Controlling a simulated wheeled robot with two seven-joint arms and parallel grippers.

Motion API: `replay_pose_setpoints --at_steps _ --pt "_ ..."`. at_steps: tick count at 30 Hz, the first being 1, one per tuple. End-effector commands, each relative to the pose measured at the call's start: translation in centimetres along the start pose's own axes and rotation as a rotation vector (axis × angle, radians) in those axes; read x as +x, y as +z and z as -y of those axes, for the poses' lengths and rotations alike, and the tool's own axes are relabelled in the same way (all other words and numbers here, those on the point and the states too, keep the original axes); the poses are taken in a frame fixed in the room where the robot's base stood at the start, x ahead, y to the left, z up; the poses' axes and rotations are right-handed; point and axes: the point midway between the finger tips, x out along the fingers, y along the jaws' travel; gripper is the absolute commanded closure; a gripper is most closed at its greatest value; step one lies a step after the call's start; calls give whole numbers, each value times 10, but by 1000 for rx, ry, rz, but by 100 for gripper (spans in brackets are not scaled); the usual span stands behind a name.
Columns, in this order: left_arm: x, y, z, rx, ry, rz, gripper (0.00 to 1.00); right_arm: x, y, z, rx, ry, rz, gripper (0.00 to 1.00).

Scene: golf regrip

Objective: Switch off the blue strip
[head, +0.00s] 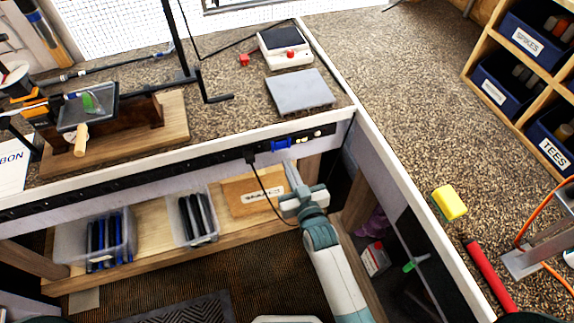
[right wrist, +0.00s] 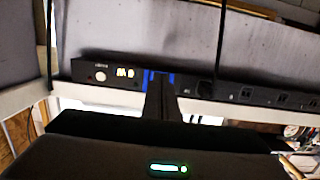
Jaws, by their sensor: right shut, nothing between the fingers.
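A long black power strip (head: 190,167) runs along the front edge of the workbench. Near its right end is a blue part (head: 281,144), with small pale round parts to its right. My right gripper (head: 291,168) is shut and empty, its fingers pointing up at the strip just below the blue part. In the right wrist view, the fingertips (right wrist: 160,84) cover the middle of the blue part (right wrist: 172,78), which shows on both sides of them. I cannot tell whether the fingertips touch the strip.
A black cable (head: 258,175) hangs from the strip just left of my right gripper. Below are a wooden box (head: 240,205) and clear bins (head: 66,250) on a shelf. A grey slab (head: 300,90) and a white device (head: 284,52) stand on the bench above.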

Motion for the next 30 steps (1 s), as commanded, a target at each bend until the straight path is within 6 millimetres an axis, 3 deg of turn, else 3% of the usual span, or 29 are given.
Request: replay_pose_setpoints --at_steps 11,21,30 --pt "12 0 0 0 -1 -1 69 -32 12 -1 0 0 1 100" --pt "28 -2 1 0 -1 -6 69 -80 25 0 0 0 2 100" --pt "32 0 0 0 -1 -3 69 -97 27 0 0 0 0 100"
